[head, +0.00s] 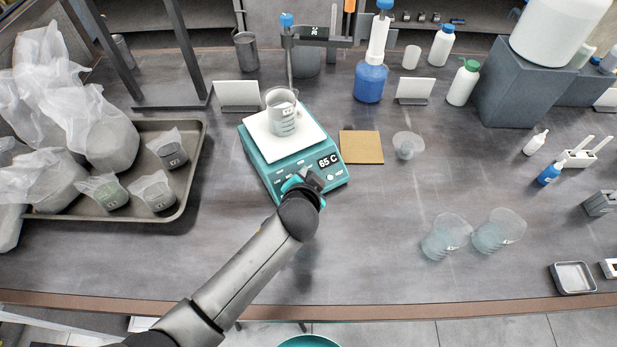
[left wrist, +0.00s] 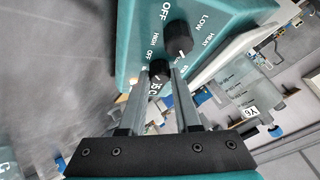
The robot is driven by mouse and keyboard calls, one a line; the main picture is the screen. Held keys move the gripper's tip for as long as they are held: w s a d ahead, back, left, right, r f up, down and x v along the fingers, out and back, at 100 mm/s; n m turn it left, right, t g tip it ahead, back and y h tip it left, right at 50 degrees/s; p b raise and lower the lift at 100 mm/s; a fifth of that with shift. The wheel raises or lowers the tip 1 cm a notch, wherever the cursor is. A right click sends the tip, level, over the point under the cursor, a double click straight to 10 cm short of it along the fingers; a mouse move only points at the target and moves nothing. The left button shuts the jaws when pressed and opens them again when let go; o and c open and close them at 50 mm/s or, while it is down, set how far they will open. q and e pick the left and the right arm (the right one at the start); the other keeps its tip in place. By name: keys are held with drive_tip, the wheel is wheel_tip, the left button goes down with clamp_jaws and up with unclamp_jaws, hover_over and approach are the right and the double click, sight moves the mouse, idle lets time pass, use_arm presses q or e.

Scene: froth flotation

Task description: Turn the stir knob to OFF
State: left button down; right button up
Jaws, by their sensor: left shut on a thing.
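The teal hot plate stirrer (head: 262,160) stands on the bench with a white top and a display reading 65 C. In the left wrist view its panel (left wrist: 125,50) carries two black knobs. My left gripper (head: 305,183) reaches its front. In the left wrist view the gripper (left wrist: 159,74) is shut on the stir knob (left wrist: 158,69), with one finger on each side. The other knob (left wrist: 178,36), beside the HEAT lettering, is free. OFF and HIGH show near the held knob; its pointer is hard to read. My right gripper is not in view.
A beaker (head: 282,118) stands on the hot plate. A brown square pad (head: 361,147) and a small clear cup (head: 407,145) lie to its right. A tray (head: 192,190) with bagged samples is at left.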

use_arm(q)
drive_tip(key=shift+n, duration=0.4)
drive_tip(key=c, duration=0.6)
unclamp_jaws()
drive_tip(key=shift+s+r+p, duration=0.35)
drive_tip(key=shift+p, duration=0.05)
drive_tip(key=d+p+v, duration=0.1)
drive_tip(key=p+v, duration=0.7)
drive_tip(key=v, duration=0.6)
drive_tip(key=shift+s+a, duration=0.3)
drive_tip(key=shift+a, duration=0.1)
drive_tip(key=shift+f, duration=0.15)
